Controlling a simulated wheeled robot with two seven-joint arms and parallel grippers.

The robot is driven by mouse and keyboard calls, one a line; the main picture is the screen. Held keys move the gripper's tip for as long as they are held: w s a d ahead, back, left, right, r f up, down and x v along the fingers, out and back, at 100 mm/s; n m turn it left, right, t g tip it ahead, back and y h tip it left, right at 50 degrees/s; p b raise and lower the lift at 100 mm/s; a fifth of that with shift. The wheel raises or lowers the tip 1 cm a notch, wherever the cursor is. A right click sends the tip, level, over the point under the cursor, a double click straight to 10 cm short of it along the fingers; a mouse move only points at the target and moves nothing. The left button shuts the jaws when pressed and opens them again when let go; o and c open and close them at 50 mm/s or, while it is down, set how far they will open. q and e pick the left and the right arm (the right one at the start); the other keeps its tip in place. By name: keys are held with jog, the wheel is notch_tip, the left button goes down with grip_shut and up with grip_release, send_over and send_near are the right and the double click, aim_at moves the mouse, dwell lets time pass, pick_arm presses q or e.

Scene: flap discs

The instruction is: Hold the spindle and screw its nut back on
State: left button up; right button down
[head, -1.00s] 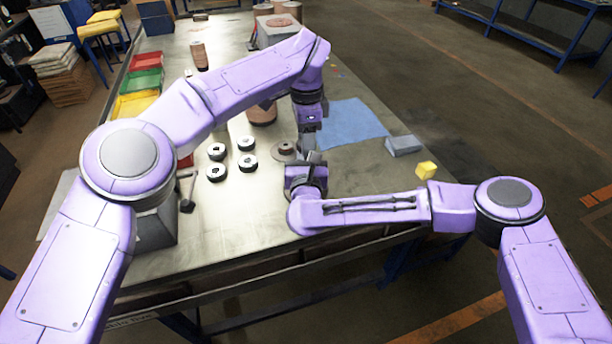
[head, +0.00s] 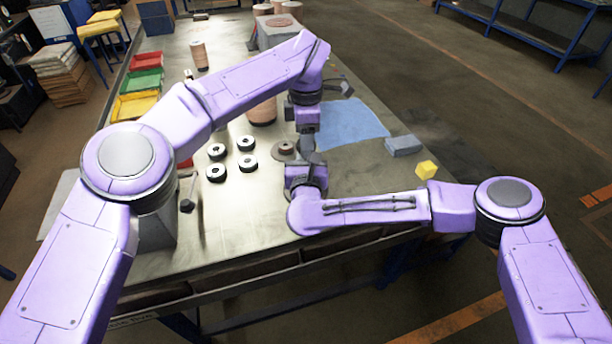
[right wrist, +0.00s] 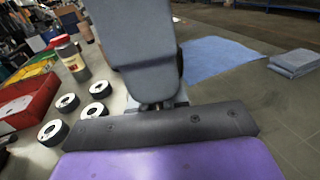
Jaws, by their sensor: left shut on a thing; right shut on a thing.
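My left gripper (head: 308,143) points down from above, directly over my right gripper (head: 305,168), near the front middle of the bench. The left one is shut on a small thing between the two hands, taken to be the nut. The right one is shut below it, taken to be on the spindle. The nut, the spindle and the fingertips are too small or hidden to make out. In the right wrist view a large grey gripper body (right wrist: 140,45) blocks the middle. A brown flap disc (head: 283,149) lies just left of the hands.
Several black discs with pale centres (head: 216,151) lie left of the hands. A brown cylinder (head: 263,112) stands behind. Coloured bins (head: 136,105) line the left edge.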

pick_arm(q)
jog(key=m, duration=0.6)
jog(key=shift+m, duration=0.3)
jog(key=m, duration=0.8)
jog(key=shift+f, duration=0.1)
jog(key=m, duration=0.3)
